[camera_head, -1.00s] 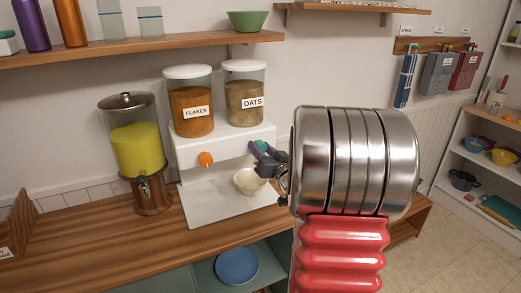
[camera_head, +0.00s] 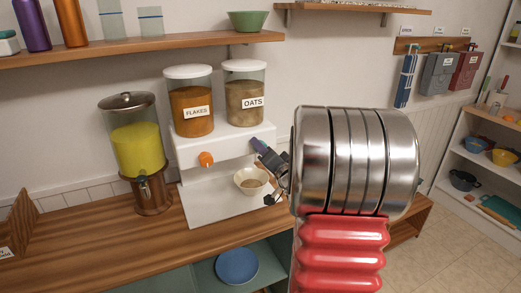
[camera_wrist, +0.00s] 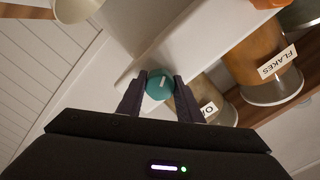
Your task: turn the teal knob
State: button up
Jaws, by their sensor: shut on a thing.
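The teal knob (camera_wrist: 160,85) is round with a white mark and sits on the front of the white dispenser (camera_head: 214,151). My gripper (camera_wrist: 160,90) has one finger on each side of the knob and is shut on it. In the head view my gripper (camera_head: 258,147) is at the right end of the dispenser front, below the oats jar (camera_head: 245,92), and hides the knob. A cream bowl (camera_head: 242,184) stands on the dispenser's base below, with a little brown content in it.
An orange knob (camera_head: 206,159) is on the dispenser's left, below the flakes jar (camera_head: 190,100). A drink dispenser (camera_head: 137,140) with yellow liquid stands further left. A shelf (camera_head: 150,48) runs above. The wooden counter (camera_head: 100,235) is clear in front.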

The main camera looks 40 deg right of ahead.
jog(key=o, duration=1)
jog(key=shift+o, duration=0.2)
jog(key=v, duration=1.3)
jog(key=shift+s, duration=0.35)
jog(key=shift+a, duration=0.15)
